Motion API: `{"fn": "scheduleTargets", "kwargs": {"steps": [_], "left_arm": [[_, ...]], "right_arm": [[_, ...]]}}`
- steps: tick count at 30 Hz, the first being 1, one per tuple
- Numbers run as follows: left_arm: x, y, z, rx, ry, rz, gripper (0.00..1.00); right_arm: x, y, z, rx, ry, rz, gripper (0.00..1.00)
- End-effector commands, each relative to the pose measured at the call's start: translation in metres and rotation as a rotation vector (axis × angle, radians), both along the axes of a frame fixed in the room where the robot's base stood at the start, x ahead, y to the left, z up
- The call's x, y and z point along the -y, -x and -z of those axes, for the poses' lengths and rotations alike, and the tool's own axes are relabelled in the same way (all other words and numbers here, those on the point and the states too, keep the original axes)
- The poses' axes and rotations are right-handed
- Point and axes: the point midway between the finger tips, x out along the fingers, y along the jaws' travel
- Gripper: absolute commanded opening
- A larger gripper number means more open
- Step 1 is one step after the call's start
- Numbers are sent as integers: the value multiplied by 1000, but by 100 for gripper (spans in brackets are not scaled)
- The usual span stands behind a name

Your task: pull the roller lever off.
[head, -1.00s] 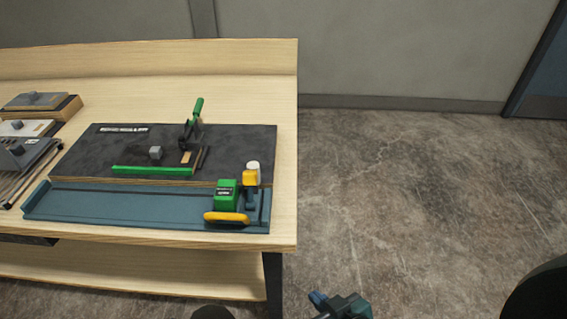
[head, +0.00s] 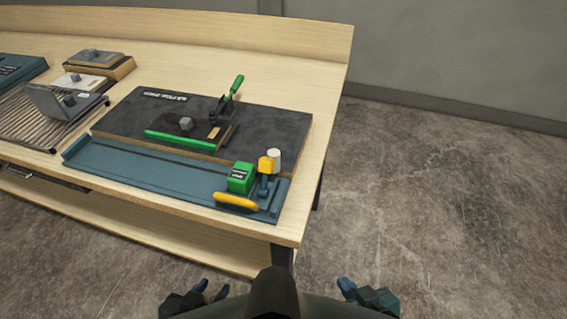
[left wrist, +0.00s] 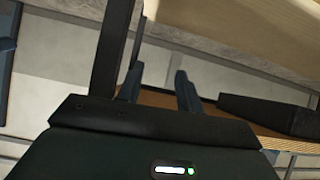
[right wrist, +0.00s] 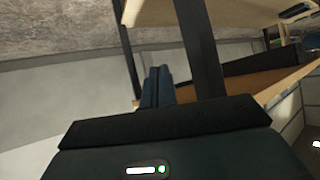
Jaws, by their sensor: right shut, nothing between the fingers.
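On the workbench, a dark board (head: 275,127) carries a black lever clamp with a green handle (head: 237,86), a small grey knob (head: 186,124) and a green bar (head: 178,140). In front of it, a blue tray (head: 130,168) holds a green block (head: 240,178), a yellow-topped post (head: 265,165), a white cylinder (head: 275,154) and a yellow handle (head: 236,202). I cannot tell which part is the roller lever. My left gripper (head: 211,292) is open and empty, below the bench's front edge in the head view. My right gripper (head: 350,288) is shut and empty, right of the bench.
Grey devices with knobs (head: 68,103) and a wood-based box (head: 100,65) stand left on the bench (head: 200,55). A teal case (head: 20,68) is at the far left. A lower shelf (head: 150,224) runs under the bench top. The floor (head: 430,190) right of the bench is clear.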

Motion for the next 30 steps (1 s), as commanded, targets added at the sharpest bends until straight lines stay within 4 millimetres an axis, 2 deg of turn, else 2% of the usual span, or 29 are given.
{"fn": "scheduleTargets", "kwargs": {"steps": [4,7,9,13,18,21,24,30], "left_arm": [[0,0,10,2,3,1,36],[2,-2,17,11,11,4,36],[4,-3,18,25,22,7,36],[9,-6,20,45,45,12,36],[13,-6,22,59,62,20,36],[16,-6,20,65,69,25,36],[18,-5,19,68,72,29,36],[18,-5,19,67,74,30,36]], "right_arm": [[1,-34,-8,-28,-212,89,0],[-3,-73,-26,-100,-514,184,0],[-8,-101,-47,-181,-758,237,0],[-21,-137,-96,-387,-1160,285,0],[-33,-153,-153,-656,-1473,283,0],[-37,-155,-175,-766,-1561,276,0],[-39,-154,-186,-824,-1599,274,0],[-39,-154,-188,-836,-1607,275,0]]}}
